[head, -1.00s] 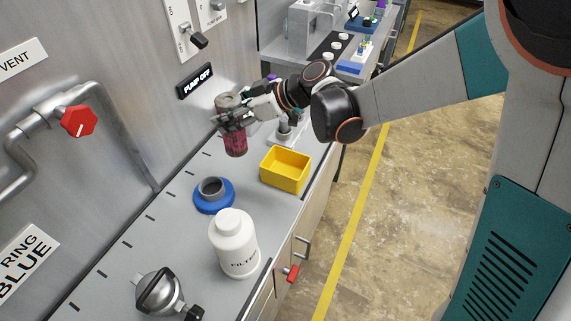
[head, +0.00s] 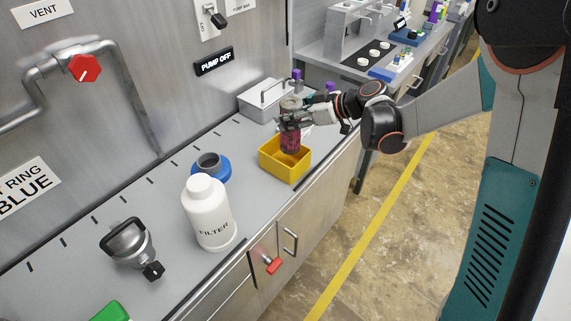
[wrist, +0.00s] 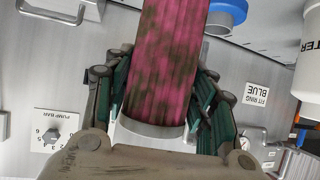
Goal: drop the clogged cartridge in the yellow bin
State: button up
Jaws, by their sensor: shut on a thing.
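The clogged cartridge (head: 290,138) is a dark pink, blotched cylinder with a grey cap. My gripper (head: 290,122) is shut around its upper part and holds it upright over the yellow bin. In the wrist view the cartridge (wrist: 160,65) fills the middle, between the fingers of my gripper (wrist: 160,100). The yellow bin (head: 284,172) is an open box on the counter. The cartridge's lower end overlaps the bin's opening in the head view; whether it touches the bin floor I cannot tell.
A blue ring with a grey collar (head: 212,168) and a white FILTER bottle (head: 208,213) stand left of the bin. A grey lidded box (head: 265,100) is behind it. A metal portafilter-like piece (head: 130,243) lies at front left. The counter's right edge is close to the bin.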

jog(key=shift+f+b, duration=0.95)
jog(key=shift+f, duration=1)
jog(key=o, duration=1.2)
jog(key=v, duration=1.2)
